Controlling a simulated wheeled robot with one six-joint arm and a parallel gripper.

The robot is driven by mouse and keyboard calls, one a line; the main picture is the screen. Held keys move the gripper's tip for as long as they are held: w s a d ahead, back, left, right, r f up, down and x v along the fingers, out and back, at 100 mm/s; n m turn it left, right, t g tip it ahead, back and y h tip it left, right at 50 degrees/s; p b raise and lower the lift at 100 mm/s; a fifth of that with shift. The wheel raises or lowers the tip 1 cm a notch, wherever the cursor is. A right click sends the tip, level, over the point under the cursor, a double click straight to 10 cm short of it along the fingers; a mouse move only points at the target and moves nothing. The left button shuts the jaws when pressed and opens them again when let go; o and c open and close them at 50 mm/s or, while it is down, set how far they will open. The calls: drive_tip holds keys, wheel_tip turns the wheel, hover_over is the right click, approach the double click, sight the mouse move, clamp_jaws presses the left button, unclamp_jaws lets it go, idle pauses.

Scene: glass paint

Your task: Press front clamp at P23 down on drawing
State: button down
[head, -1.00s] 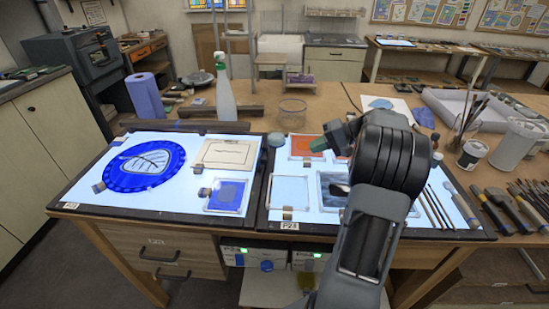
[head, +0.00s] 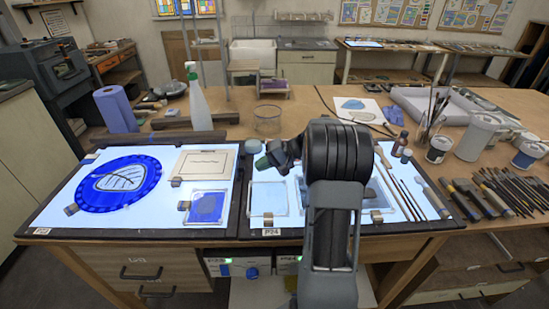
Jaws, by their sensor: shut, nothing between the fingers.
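The panel labelled P23 (head: 41,231) is the left light panel (head: 130,212). On it a round blue disc (head: 90,196) carries a pale leaf drawing (head: 120,178). A small brown and metal clamp (head: 71,209) sits at the disc's front left edge; another small clamp (head: 88,157) is near its back edge. I cannot tell whether either clamp is pressed down. My gripper (head: 263,162), with a green tip, points left above the right panel's back edge, well right of the disc. It is shut and empty, touching neither clamp.
A framed cream sheet (head: 205,165) and a blue tile (head: 208,208) lie right of the disc, with clamps beside them. A spray bottle (head: 197,108) and blue paper roll (head: 115,110) stand behind. My arm covers much of the right panel (head: 271,231).

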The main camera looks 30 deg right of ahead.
sight(241, 169)
drive_tip(key=shift+w+a+r+p, duration=0.1)
drive_tip(key=shift+w+a, duration=0.15)
drive_tip(key=shift+a, duration=0.2)
drive_tip(key=shift+w+a+f+p, duration=0.1)
drive_tip(key=shift+w+a, duration=0.15)
drive_tip(key=shift+a, duration=0.2)
drive_tip(key=shift+w+a+r+p, duration=0.1)
drive_tip(key=shift+w+a, duration=0.15)
drive_tip(key=shift+a, duration=0.2)
drive_tip(key=shift+r, duration=0.1)
drive_tip(key=shift+w+a+r+h, duration=0.1)
drive_tip(key=shift+h, duration=0.3)
